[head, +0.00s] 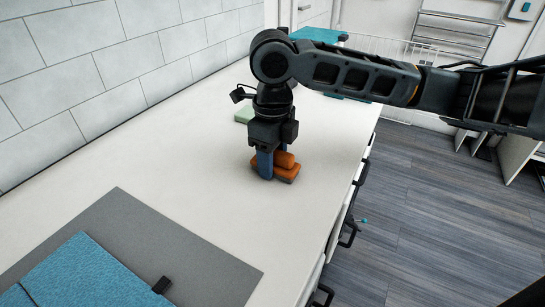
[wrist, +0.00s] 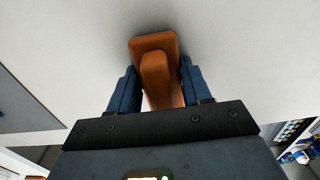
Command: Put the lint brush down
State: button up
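The lint brush (head: 287,173) is orange-brown, with a raised handle on a broader pad. It is low at the countertop (head: 200,150) in the head view and looks to be resting on it, though any small gap is hard to see. My gripper (head: 270,163) points straight down over it. In the wrist view the two blue fingers of my gripper (wrist: 158,85) stand close on either side of the lint brush (wrist: 155,45) and look shut on its handle. The lower end of the brush is hidden by the gripper body.
A pale green item (head: 243,115) is behind my gripper. The counter between mat and brush is clear. Its right edge drops to drawers with black handles (head: 350,230).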

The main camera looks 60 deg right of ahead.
jog(key=o, duration=0.3)
jog(key=shift+o, duration=0.2)
jog(key=shift+r, duration=0.1)
notch_tip(320, 180, up, 12)
jog(key=shift+r, duration=0.1)
dwell(0.4)
